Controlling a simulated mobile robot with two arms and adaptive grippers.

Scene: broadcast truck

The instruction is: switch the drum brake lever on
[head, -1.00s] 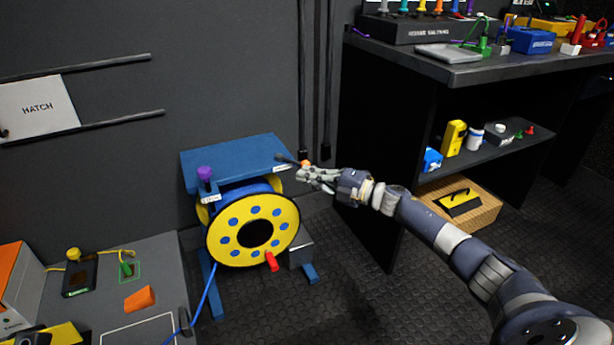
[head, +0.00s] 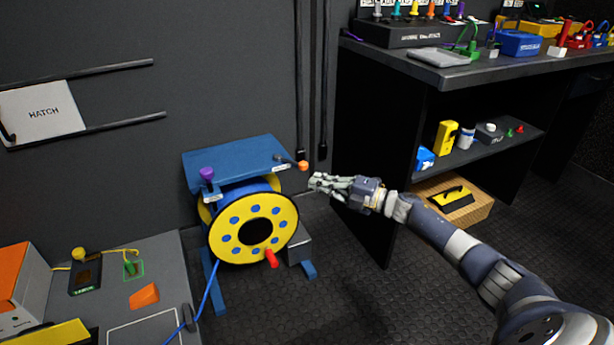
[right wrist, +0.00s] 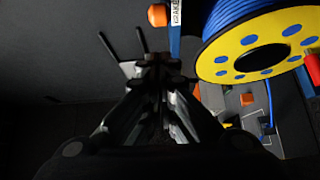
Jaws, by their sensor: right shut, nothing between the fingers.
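The drum is a yellow reel (head: 228,243) wound with blue cable under a blue stand top (head: 235,150). The brake lever (head: 302,165) is a dark rod with an orange end, sticking out to the right from the stand's right edge. In the right wrist view its orange end (right wrist: 157,15) shows at the top, beside a white label (right wrist: 176,14) that is partly cut off. My right gripper (head: 314,182) is shut and empty, just below and right of the orange end, apart from it. Its fingers (right wrist: 155,66) also show in the right wrist view. My left gripper is out of view.
A purple knob (head: 206,173) stands at the stand's left corner, and a red crank handle (head: 271,258) is on the reel. A dark shelf unit (head: 372,150) stands to the right. A grey bench (head: 165,262) is at lower left. Floor is clear before the shelf.

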